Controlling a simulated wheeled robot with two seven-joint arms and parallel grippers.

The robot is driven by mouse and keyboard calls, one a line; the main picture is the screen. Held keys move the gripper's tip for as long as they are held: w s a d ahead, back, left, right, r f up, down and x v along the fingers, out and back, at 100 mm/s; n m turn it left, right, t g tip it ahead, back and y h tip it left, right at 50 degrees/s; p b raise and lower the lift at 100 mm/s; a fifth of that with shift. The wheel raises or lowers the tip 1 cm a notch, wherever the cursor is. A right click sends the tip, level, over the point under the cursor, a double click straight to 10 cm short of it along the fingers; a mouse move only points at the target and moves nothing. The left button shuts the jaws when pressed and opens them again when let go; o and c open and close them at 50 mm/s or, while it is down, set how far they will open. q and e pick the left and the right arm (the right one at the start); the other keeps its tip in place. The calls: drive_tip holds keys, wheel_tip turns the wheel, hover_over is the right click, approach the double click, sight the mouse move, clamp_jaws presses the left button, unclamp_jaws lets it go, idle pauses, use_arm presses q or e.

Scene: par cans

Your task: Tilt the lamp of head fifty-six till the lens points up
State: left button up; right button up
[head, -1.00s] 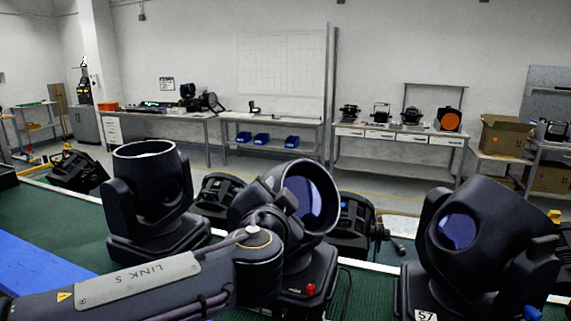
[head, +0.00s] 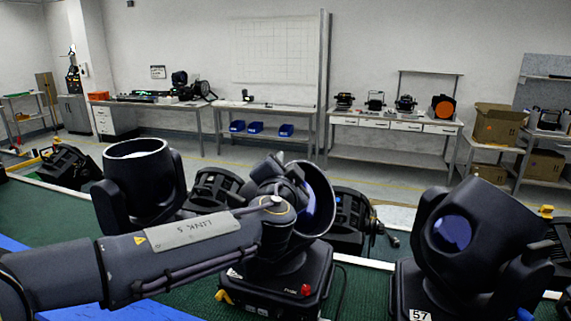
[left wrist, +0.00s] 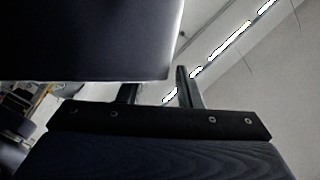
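The middle moving head (head: 292,270) stands on the green bench, its number hidden or unreadable. I take it as head fifty-six because it is beside the head marked 57 (head: 475,240). Its lamp (head: 319,200) is tilted, with the bluish lens facing right and somewhat upward. My left gripper (head: 285,170) is at the lamp's upper left, partly hidden by my own wrist. In the left wrist view, the two fingers (left wrist: 160,92) stand apart with a gap between them. A dark housing (left wrist: 90,50) covers one fingertip; contact cannot be told. My right gripper is out of view.
Another head (head: 139,185) at the left has its lens opening pointing up. More fixtures (head: 215,188) stand behind the middle head. A blue strip (head: 60,290) lies on the green bench (head: 185,303) at front left. Back tables (head: 395,122) are far off.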

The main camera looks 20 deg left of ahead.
use_arm(q)
clamp_jaws()
drive_tip(key=shift+r, duration=0.1)
idle(0.4)
